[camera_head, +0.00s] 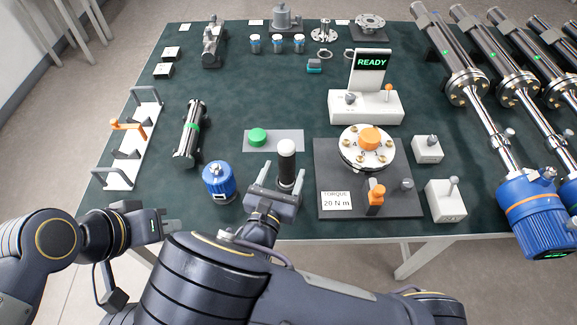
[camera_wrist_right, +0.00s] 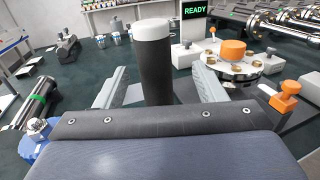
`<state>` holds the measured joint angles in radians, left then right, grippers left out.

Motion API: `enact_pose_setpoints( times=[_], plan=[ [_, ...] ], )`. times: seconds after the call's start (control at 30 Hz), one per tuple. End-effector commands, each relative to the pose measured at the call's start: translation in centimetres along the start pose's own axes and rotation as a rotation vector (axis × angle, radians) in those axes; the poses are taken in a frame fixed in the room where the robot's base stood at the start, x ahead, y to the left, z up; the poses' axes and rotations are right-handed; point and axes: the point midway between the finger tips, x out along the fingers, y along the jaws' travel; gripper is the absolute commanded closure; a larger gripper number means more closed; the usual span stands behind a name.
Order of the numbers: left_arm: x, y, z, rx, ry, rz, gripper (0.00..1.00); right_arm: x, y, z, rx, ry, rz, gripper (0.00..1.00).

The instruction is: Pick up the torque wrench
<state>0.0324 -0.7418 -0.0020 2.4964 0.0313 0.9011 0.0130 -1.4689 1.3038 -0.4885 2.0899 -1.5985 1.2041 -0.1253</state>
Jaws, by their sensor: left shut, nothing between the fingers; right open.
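An upright black cylinder with a white cap (camera_head: 286,162) stands near the table's front edge. It may be the torque wrench, but I cannot tell from its shape; its lower end is partly hidden. My right gripper (camera_head: 278,182) is open at it. In the right wrist view the black cylinder (camera_wrist_right: 153,70) rises between the two spread fingers (camera_wrist_right: 160,88), with no clear contact. A dark board with a "TORQUE 20 N m" label (camera_head: 337,200) bears a round bolted flange with an orange hub (camera_head: 369,138). My left gripper (camera_head: 165,224) is shut and empty, off the table's front left.
A blue cylinder (camera_head: 219,184) stands left of my right gripper. An orange-topped clamp (camera_head: 376,196) and white switch boxes (camera_head: 446,200) are to the right.

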Motion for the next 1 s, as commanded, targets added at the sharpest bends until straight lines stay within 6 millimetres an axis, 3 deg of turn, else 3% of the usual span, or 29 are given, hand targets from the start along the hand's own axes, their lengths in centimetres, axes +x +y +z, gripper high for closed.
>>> enact_pose_setpoints(
  times=[0.53,0.87,1.0],
  plan=[
    [-2.1,1.0,-1.1,0.0,0.001,0.0,1.0,6.8,0.7,0.5,-0.002,0.0,0.0,0.36],
    [-2.1,1.0,-1.1,0.0,0.001,0.0,1.0,7.5,0.7,0.3,-0.001,0.001,0.002,0.36],
    [-2.1,1.0,-1.1,0.0,0.001,0.0,1.0,7.5,0.7,0.3,-0.001,0.001,0.002,0.54]
  ],
)
